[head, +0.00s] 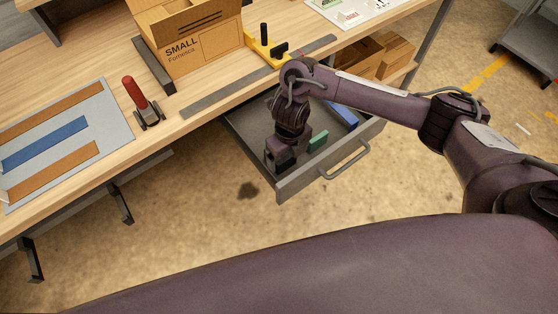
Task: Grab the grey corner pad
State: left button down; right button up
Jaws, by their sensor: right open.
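My right gripper (281,163) reaches down into the open grey drawer (312,180) under the workbench, near the drawer's front left part. It is open, and its fingertips are largely hidden by its own dark body. I cannot make out a grey corner pad; any pad under the gripper is hidden or blends with the grey drawer. A small green block (318,140) lies in the drawer just right of the gripper. A blue strip (344,115) lies further right in the drawer. My left gripper is out of view.
The drawer's front wall and handle (345,160) stand close to my gripper. On the wooden bench are a cardboard box (195,45), a red-handled tool (133,90), a yellow fixture (262,50) and a grey mat with strips (118,125).

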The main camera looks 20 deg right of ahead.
aim_at(287, 159)
notch_tip(287, 159, down, 3)
jog(key=shift+w+a+f+b, duration=0.1)
jog(key=shift+a+b, duration=0.05)
jog(key=shift+b, duration=0.3)
jog(key=shift+f, duration=0.35)
jog(key=shift+w+f, duration=0.1)
jog(key=shift+f, duration=0.4)
jog(key=c, duration=1)
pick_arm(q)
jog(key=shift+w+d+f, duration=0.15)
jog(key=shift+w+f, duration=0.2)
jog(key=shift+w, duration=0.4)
pick_arm(e)
jog(key=shift+c, duration=0.2)
jog(key=shift+r, duration=0.15)
